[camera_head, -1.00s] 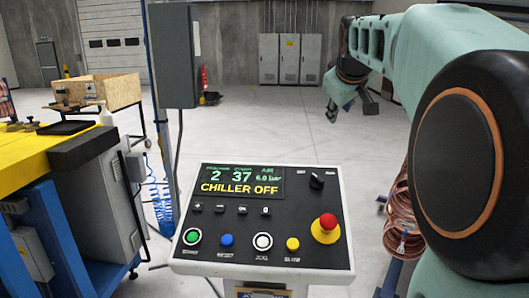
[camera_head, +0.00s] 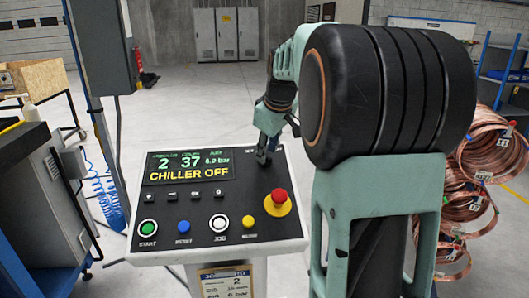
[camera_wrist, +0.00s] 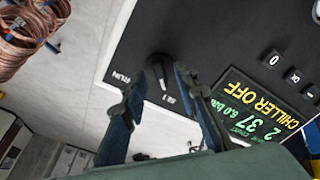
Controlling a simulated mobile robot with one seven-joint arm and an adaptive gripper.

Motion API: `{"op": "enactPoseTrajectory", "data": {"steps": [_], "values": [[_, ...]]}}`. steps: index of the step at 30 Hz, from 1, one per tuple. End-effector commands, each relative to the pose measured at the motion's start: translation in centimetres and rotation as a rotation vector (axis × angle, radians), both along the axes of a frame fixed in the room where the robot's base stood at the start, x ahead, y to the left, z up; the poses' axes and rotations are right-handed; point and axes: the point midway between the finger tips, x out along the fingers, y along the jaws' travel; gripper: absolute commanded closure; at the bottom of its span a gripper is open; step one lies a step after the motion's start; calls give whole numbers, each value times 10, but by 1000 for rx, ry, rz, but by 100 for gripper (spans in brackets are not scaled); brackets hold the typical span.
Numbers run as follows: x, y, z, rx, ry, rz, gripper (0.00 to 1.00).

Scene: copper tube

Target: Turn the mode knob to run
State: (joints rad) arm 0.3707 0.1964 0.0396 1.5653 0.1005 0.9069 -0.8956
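The black mode knob (camera_wrist: 157,70) is in the wrist view, near a RUN label and a second label that is partly covered. A pale mark on the knob points more toward the second label than toward RUN. My gripper (camera_wrist: 159,78) is open, with one finger on each side of the knob. I cannot tell whether either finger touches it. The control panel (camera_head: 142,236) has a display (camera_head: 190,166) reading CHILLER OFF.
A red emergency stop (camera_head: 279,197) stands up from the panel near the gripper. Green (camera_head: 148,227), blue (camera_head: 183,227), white (camera_head: 219,223) and yellow (camera_head: 249,223) buttons line the front. Copper coils (camera_head: 470,190) are at the right, and a grey box on a post (camera_head: 103,50) is behind left.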

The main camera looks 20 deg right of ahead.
Motion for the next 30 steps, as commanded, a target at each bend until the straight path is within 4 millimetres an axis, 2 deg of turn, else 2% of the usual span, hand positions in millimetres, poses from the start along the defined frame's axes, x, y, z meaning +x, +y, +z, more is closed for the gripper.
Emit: {"op": "enactPoseTrajectory", "data": {"steps": [6,14,21,30], "values": [[7,-1,-13,0,-1,0,72],[8,-1,-14,0,-1,0,72],[8,-1,-14,0,-1,0,99],[8,-1,-13,2,-2,-7,100]]}}
